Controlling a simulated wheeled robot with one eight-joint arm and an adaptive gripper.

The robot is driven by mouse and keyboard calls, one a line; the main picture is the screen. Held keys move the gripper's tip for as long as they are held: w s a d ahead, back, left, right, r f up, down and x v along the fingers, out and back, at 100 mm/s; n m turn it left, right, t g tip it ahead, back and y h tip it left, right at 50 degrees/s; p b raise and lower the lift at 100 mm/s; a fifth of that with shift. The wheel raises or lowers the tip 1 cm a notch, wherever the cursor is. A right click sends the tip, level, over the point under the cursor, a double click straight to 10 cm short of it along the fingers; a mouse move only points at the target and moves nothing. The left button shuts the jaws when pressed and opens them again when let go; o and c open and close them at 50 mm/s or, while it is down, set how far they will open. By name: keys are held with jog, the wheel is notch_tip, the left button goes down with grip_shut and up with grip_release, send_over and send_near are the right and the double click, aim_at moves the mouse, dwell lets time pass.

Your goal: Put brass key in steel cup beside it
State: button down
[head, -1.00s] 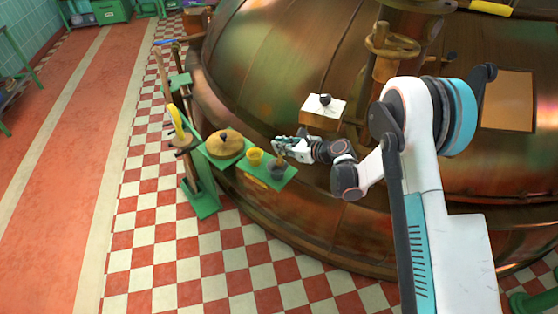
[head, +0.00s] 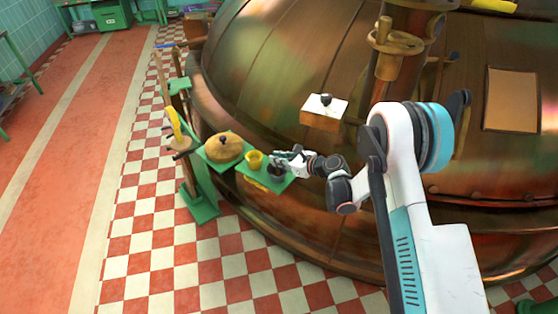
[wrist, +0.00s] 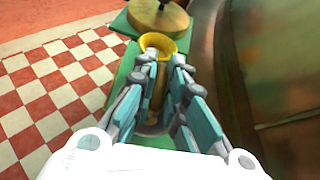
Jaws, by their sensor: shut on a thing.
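My gripper (head: 283,161) is over the right end of a green shelf, at the dark grey steel cup (head: 276,173). In the wrist view my gripper (wrist: 161,72) has its fingers closed around a narrow brass-coloured piece, the brass key (wrist: 157,92), which is mostly hidden between them. Part of the steel cup's grey rim (wrist: 150,128) shows below the fingers. The key seems to be over or within the cup's mouth; its lower end and its height are hidden.
A yellow cup (head: 254,160) stands just left of the steel cup. A round wooden-coloured lidded thing (head: 223,148) is farther left. The large copper kettle (head: 270,80) rises close behind the shelf. A block with a dark knob (head: 322,112) sits on it.

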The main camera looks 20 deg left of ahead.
jog(key=c, duration=1.6)
grip_release()
jog(key=shift+c, duration=0.2)
jog(key=shift+d+r, duration=0.15)
jog(key=shift+d, duration=0.05)
jog(key=p+v, duration=0.4)
jog(key=v, duration=0.7)
jog(key=shift+s+d, duration=0.15)
jog(key=shift+d, duration=0.1)
